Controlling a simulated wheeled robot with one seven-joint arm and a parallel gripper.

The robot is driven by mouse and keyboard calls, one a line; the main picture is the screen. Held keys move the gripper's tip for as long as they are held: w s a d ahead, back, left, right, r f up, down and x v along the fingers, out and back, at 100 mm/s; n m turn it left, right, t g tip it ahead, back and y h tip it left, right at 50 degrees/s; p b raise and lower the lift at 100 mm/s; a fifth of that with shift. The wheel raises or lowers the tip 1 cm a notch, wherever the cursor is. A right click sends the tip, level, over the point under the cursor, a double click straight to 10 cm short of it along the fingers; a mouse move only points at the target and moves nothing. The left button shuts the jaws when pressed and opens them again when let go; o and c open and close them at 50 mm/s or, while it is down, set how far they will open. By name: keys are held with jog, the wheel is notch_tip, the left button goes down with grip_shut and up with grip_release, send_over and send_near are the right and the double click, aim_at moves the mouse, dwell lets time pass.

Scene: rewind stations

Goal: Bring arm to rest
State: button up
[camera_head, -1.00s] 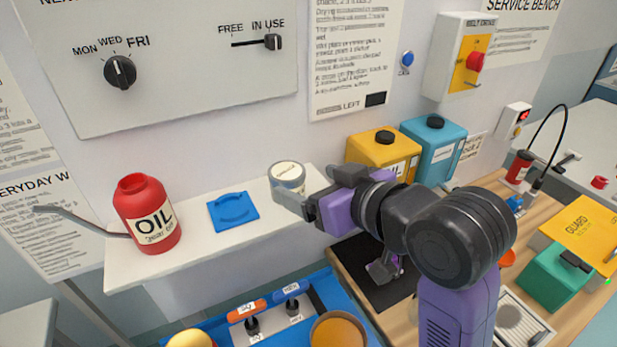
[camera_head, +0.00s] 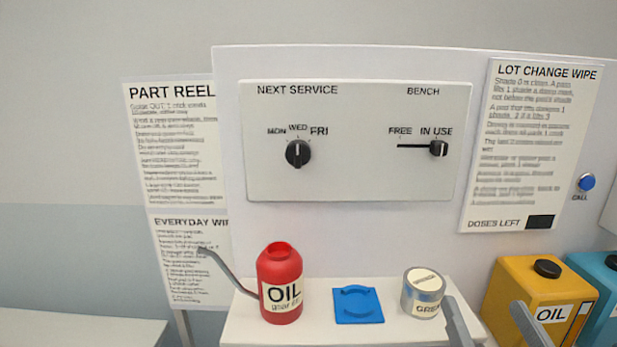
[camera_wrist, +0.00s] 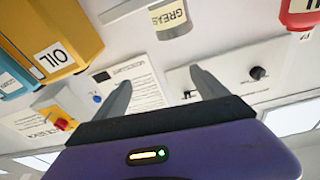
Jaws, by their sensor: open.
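My gripper (camera_head: 484,303) shows at the bottom right of the head view as two grey fingers spread apart, with nothing between them. In the wrist view my gripper (camera_wrist: 159,77) is also open and empty, its fingers pointing toward the wall panel and notices. In the head view the fingers overlap the area between the grey grease tin (camera_head: 424,291) and the yellow oil container (camera_head: 538,297). Whether they are near either one in depth is hard to tell. The rest of my arm is out of the head view.
A red oil can (camera_head: 280,285) with a long spout and a blue tray (camera_head: 358,306) stand on the white shelf (camera_head: 247,327). A blue container (camera_head: 603,275) is at the right edge. The wall panel (camera_head: 370,190) carries a dial and a slider.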

jog(key=s+a+f+n+g+b, duration=0.1)
jog(key=s+f+g+b, duration=0.1)
jog(key=s+f, duration=1.1)
jog(key=s+a+f+n+g+y+b, duration=0.1)
jog(key=s+a+f+g+b, duration=0.1)
jog(key=s+f, duration=1.1)
jog(key=s+g+b, duration=0.1)
jog(key=s, duration=0.3)
jog(key=shift+s+a+f, duration=0.25)
jog(key=shift+s+f, duration=0.05)
jog(key=shift+f, duration=0.1)
